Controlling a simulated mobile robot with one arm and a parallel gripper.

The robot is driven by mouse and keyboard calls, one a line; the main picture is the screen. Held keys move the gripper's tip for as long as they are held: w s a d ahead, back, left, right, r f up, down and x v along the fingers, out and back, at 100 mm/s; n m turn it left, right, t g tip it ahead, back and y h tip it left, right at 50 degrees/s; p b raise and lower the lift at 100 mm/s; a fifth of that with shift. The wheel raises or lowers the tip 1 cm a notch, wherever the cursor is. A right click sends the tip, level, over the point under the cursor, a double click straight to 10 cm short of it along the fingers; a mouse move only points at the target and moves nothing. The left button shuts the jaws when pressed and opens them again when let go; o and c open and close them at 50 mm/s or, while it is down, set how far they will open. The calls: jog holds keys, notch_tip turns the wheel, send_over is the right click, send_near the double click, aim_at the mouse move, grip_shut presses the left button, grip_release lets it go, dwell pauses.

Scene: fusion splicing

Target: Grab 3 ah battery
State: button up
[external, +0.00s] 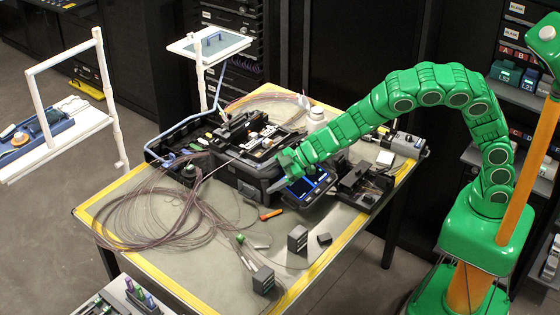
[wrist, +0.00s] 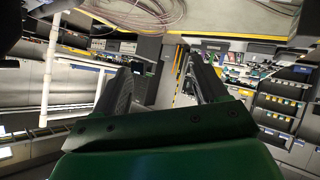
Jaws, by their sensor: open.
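My green arm reaches over the table from the right, and my gripper (external: 279,180) is beside the black splicing case (external: 240,180) and the small blue-screened device (external: 308,184). In the wrist view my gripper (wrist: 163,85) shows two dark fingers spread apart with nothing between them. I cannot pick out a 3 Ah battery by its label. Dark blocks that may be batteries stand on the table: one block (external: 297,238) near the front edge and another block (external: 263,280) at the front corner. Teal boxes (external: 505,72) stand on the right shelf; their markings are too small to read.
Loose cable coils (external: 150,220) cover the left of the table (external: 205,285). An orange tool (external: 271,214) lies near the middle. Black equipment (external: 358,182) stands at the right edge. A white-framed stand (external: 104,85) is at the left, and racks line the back.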

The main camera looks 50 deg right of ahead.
jog(key=s+a+f+n+g+y, duration=0.1)
jog(key=s+a+f+g, duration=0.15)
jog(key=s+a, duration=0.2)
jog(key=s+a+f+n+g+y, duration=0.1)
jog(key=s+a+f+y, duration=0.15)
jog(key=a, duration=0.35)
jog(key=n+g+y, duration=0.1)
jog(key=g, duration=0.3)
send_near(257, 283)
jog(key=shift+s+a+f, duration=0.15)
jog(key=shift+s+a, duration=0.05)
jog(key=shift+a, duration=0.25)
jog(key=shift+w+d+f, duration=0.15)
jog(key=shift+w+f, duration=0.05)
jog(key=shift+f, duration=0.05)
jog(key=shift+x, duration=3.8)
jog(key=shift+r, duration=0.15)
